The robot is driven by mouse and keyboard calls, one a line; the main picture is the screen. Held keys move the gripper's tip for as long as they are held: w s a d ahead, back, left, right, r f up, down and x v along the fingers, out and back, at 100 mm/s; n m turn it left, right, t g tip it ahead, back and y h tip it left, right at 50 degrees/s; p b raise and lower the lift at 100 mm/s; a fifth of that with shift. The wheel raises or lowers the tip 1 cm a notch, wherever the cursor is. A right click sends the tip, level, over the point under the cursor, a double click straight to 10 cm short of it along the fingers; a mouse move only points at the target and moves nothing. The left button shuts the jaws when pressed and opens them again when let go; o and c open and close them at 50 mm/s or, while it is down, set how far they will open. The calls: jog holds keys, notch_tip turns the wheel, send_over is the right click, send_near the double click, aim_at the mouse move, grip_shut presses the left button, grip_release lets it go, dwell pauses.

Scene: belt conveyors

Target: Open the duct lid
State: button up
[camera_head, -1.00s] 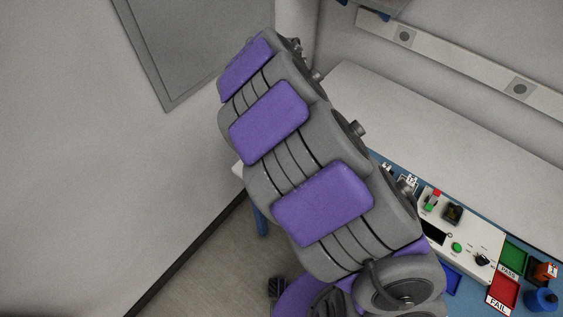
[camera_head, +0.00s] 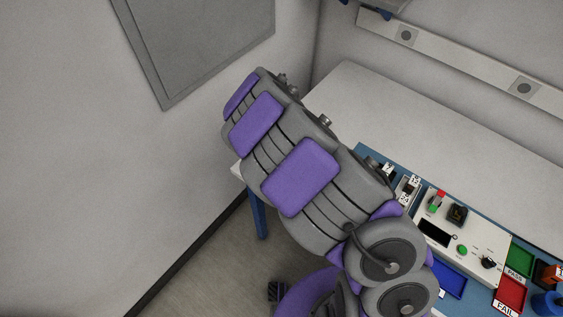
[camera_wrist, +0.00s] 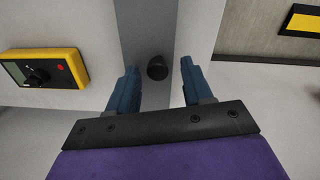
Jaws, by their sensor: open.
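In the wrist view my gripper (camera_wrist: 159,66) is open, with its two blue fingers spread apart. A round black knob (camera_wrist: 157,68) shows between the fingertips. It is on a grey vertical strip (camera_wrist: 146,30), which may be the duct lid. I cannot tell whether the fingers touch the knob, but they are not closed on it. The lower part of the strip is hidden by the gripper. In the head view my arm hides the gripper, and the knob does not show there.
A yellow meter (camera_wrist: 72,66) lies left of the gripper and a yellow-black plate (camera_wrist: 303,20) is at upper right. In the head view, a white bench (camera_head: 400,105) carries a control panel (camera_head: 463,242) and red FAIL bin (camera_head: 510,293). A grey wall panel (camera_head: 200,40) is at upper left.

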jog(key=shift+d, duration=0.4)
jog(key=shift+c, duration=0.8)
jog(key=shift+a, duration=0.3)
grip_shut()
